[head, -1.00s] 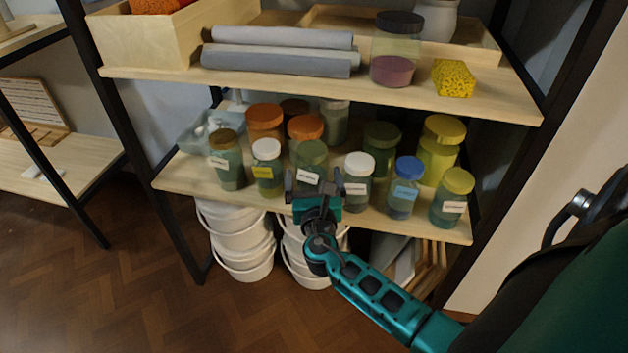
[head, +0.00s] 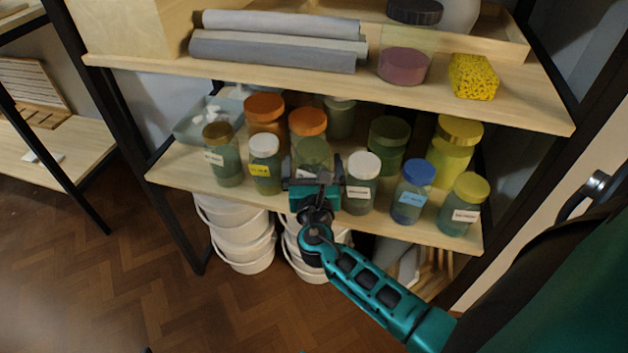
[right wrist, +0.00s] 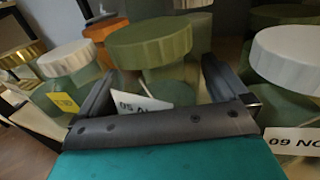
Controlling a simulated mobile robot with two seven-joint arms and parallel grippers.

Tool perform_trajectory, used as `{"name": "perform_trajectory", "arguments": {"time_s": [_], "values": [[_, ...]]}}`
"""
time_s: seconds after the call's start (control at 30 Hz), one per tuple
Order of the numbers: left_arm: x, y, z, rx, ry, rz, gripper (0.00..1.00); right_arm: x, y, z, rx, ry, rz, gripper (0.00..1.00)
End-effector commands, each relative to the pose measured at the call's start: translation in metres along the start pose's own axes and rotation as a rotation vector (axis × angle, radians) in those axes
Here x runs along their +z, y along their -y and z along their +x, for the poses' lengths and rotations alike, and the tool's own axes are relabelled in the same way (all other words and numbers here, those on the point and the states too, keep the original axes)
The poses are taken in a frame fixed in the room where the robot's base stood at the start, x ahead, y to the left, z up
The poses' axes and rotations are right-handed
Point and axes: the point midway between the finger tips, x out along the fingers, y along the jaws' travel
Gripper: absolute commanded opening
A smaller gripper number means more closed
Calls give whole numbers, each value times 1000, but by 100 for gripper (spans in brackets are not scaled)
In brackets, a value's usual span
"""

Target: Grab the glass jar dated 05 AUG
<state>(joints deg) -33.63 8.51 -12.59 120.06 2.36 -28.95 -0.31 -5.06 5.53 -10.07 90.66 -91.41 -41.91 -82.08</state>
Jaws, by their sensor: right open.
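The olive-green-lidded glass jar (head: 313,152) stands in the front row of the middle shelf. In the right wrist view the same jar (right wrist: 150,45) is between the two fingers of my right gripper (right wrist: 158,80), which is open. Its white label is tilted and partly hidden by the gripper; it seems to start with "05", and the month is not readable. In the head view my right gripper (head: 314,182) is at the jar's front, covering its lower part. I cannot tell whether the fingers touch the glass.
A white-lidded jar (head: 361,182), labelled "09 NO..." in the right wrist view (right wrist: 290,60), stands close on the right. A white-lidded jar with yellow label (head: 265,165) is on the left. Orange-lidded jars (head: 307,123) stand behind. The upper shelf (head: 300,83) overhangs.

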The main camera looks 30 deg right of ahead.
Motion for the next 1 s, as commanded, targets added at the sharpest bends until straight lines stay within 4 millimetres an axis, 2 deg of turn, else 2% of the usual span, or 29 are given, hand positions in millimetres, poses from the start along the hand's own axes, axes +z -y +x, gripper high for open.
{"name": "perform_trajectory", "arguments": {"time_s": [0.13,1.0], "values": [[0,0,0,0,1,0,43,0,0,0,0,0,0,98],[3,0,1,0,7,0,43,0,0,0,0,0,0,15]]}}
